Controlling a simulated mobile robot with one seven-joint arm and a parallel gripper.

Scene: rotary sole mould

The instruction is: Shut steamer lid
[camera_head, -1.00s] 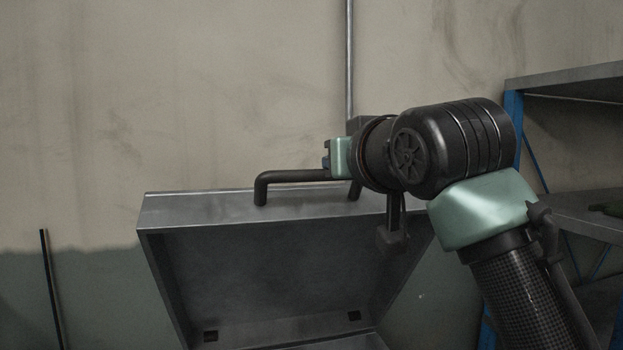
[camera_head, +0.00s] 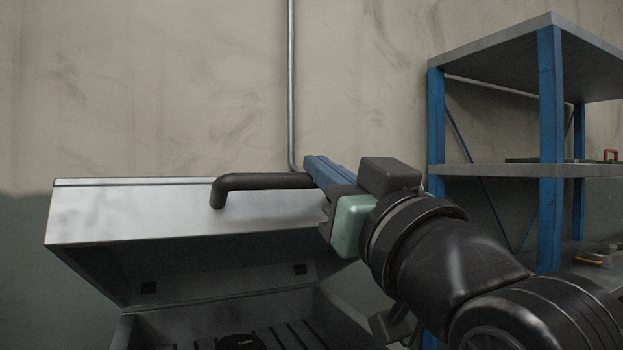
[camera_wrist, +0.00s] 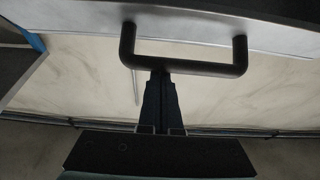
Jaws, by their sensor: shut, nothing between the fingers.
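The steamer lid (camera_head: 130,212) is a grey metal cover, partly open and tilted above the steamer box (camera_head: 135,330). Its dark bar handle (camera_head: 250,182) stands out from the bright face, and it also shows in the wrist view (camera_wrist: 205,69). My gripper (camera_head: 312,163) has blue fingers, shut and empty, at the right part of the handle. The handle's right end is hidden behind my gripper in the head view.
A blue-posted shelf rack (camera_head: 548,150) stands at the right, with items on its boards, including a yellow-handled one (camera_head: 592,258). A vertical pipe (camera_head: 292,80) runs up the wall behind the lid. Dark slats show inside the box.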

